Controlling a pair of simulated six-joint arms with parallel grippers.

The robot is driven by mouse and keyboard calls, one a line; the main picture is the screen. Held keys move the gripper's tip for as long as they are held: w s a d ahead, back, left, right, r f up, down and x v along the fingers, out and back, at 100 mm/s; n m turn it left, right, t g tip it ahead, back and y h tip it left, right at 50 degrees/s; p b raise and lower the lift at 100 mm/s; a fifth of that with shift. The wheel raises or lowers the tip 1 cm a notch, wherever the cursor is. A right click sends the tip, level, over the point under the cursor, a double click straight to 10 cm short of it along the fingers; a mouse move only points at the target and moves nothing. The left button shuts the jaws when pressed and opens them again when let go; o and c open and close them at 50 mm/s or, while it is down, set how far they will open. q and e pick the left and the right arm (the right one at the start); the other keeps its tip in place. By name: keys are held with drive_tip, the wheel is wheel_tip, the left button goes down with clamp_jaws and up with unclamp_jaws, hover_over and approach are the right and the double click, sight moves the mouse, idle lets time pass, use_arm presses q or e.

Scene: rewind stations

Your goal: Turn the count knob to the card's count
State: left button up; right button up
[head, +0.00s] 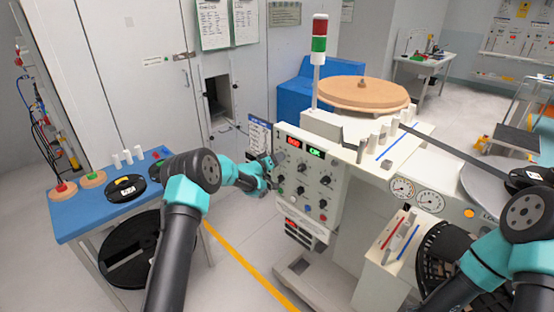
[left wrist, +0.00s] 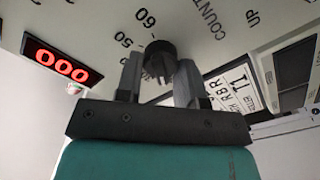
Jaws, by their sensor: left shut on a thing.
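My left gripper (head: 268,163) reaches the upper left of the cream control panel (head: 305,190) in the head view. In the left wrist view its two grey fingers (left wrist: 158,82) are shut on a dark round knob (left wrist: 160,58), one on each side. Printed marks 50 and 60 and the word COUNT show around the knob. A red display (left wrist: 62,62) nearby reads 000. A white card (left wrist: 235,90) with bold black print, partly hidden, shows behind the fingers; its count cannot be read. In the head view my gripper hides the knob. My right gripper is out of view.
A blue table (head: 95,220) with reels and buttons stands at left. A red-green signal tower (head: 319,40) and a wooden disc (head: 362,92) stand behind the panel.

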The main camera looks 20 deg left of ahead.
use_arm(q)
drive_tip(key=shift+n, duration=0.6)
drive_tip(key=o, duration=0.9)
drive_tip(key=shift+s+a, duration=0.1)
drive_tip(key=shift+s, duration=0.05)
drive_tip(key=v, duration=1.7)
